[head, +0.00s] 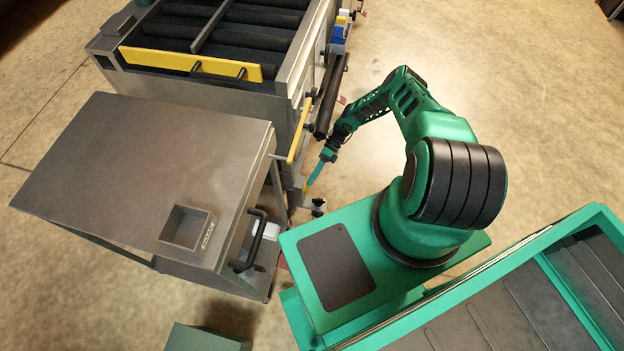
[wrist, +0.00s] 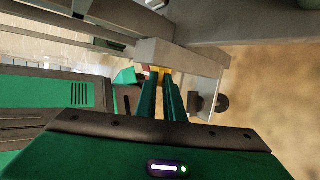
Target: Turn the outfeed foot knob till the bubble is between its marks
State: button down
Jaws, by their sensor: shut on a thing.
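My gripper (head: 309,184) reaches down beside the lower leg of the steel machine (head: 296,165), at the corner near my base. Its two long green fingers are close together in the wrist view (wrist: 160,80). They are shut on a small yellow piece, which looks like the outfeed foot knob (wrist: 162,75); the fingers hide most of it. Yellow also shows at the fingertips in the head view (head: 305,188). I cannot make out the bubble or its marks in either view.
Dark round feet (head: 318,203) stand on the floor just right of the fingertips. A steel cabinet (head: 150,170) with a black handle is to the left. A yellow bar (head: 300,132) and dark roller (head: 331,95) run above the gripper. Open floor (head: 540,110) lies to the right.

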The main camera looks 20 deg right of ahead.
jog(key=shift+s+a+f, duration=0.2)
jog(key=shift+s, duration=0.05)
jog(key=c, duration=1.9)
grip_release()
jog(key=shift+o, duration=0.2)
jog(key=shift+w, duration=0.1)
jog(key=shift+d+r, duration=0.1)
jog(key=shift+r, duration=0.05)
jog(key=v, duration=1)
jog(key=shift+w+d, duration=0.25)
